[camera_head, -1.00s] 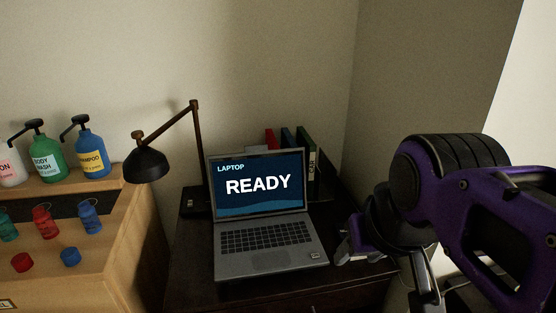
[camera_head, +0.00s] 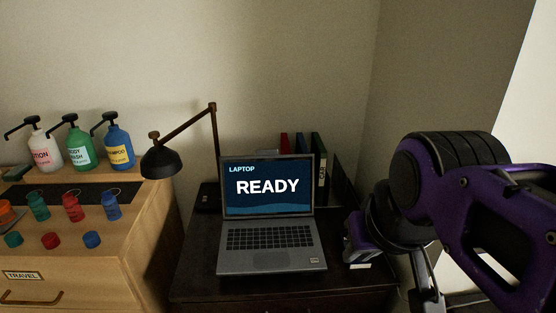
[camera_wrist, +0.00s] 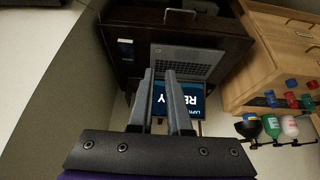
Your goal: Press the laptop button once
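The open laptop (camera_head: 270,262) stands on a dark desk, its screen (camera_head: 267,187) reading LAPTOP and READY. A small pale mark (camera_head: 314,260) sits at the front right corner of its keyboard deck; I cannot tell whether it is the button. My gripper (camera_head: 354,248) is to the right of the laptop, apart from it; its fingertips are hard to make out there. In the wrist view the laptop (camera_wrist: 190,60) appears upside down beyond my gripper (camera_wrist: 159,72). The two fingers have a narrow empty gap between them.
A desk lamp (camera_head: 161,160) leans at the laptop's left, and binders (camera_head: 318,160) stand behind it. A wooden cabinet (camera_head: 150,235) with pump bottles (camera_head: 118,148) and small coloured containers is at left. The wall (camera_head: 410,80) is close on the right.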

